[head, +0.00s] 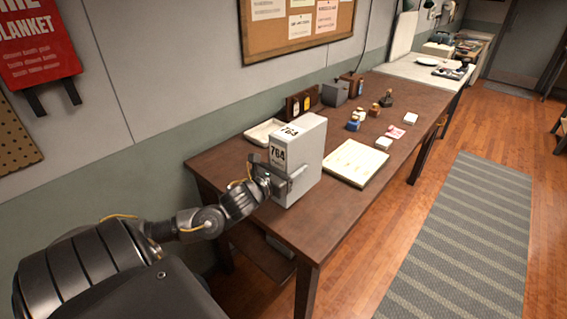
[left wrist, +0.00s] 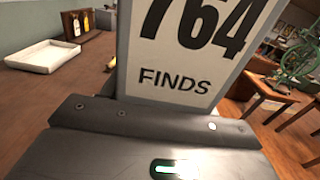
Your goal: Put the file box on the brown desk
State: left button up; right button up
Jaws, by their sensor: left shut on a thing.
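The file box (head: 306,150) is a white-grey upright box marked 764. It stands upright at the near end of the brown desk (head: 228,168), over the desk top; I cannot tell whether its base touches the wood. My left gripper (head: 277,178) is shut on the file box at its labelled near side. In the left wrist view the label of the file box (left wrist: 188,75) reads 764 FINDS, close above the gripper body. The fingertips are hidden there. My right gripper is in neither view.
A white tray (head: 262,132) lies behind the box near the wall. An open ledger (head: 356,162) lies to its right. Several small boxes and stamps (head: 383,143) stand farther along the desk. A striped rug (head: 466,235) covers the floor at the right.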

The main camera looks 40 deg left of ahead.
pick_arm(q)
jog(key=shift+w+a+f, duration=0.25)
jog(key=shift+w+f, duration=0.4)
jog(key=shift+w+a+f, duration=0.25)
jog(key=shift+w+f, duration=0.35)
jog(key=shift+w+a+f+p, duration=0.15)
jog(key=shift+w+f+p, duration=0.15)
jog(key=shift+f, duration=0.2)
notch_tip(320, 180, down, 2)
jog(key=shift+p, duration=0.55)
jog(key=shift+f, duration=0.7)
jog(key=o, duration=1.5)
jog(key=shift+f, duration=0.15)
jog(key=shift+o, duration=1.4)
jog(key=shift+s, duration=0.1)
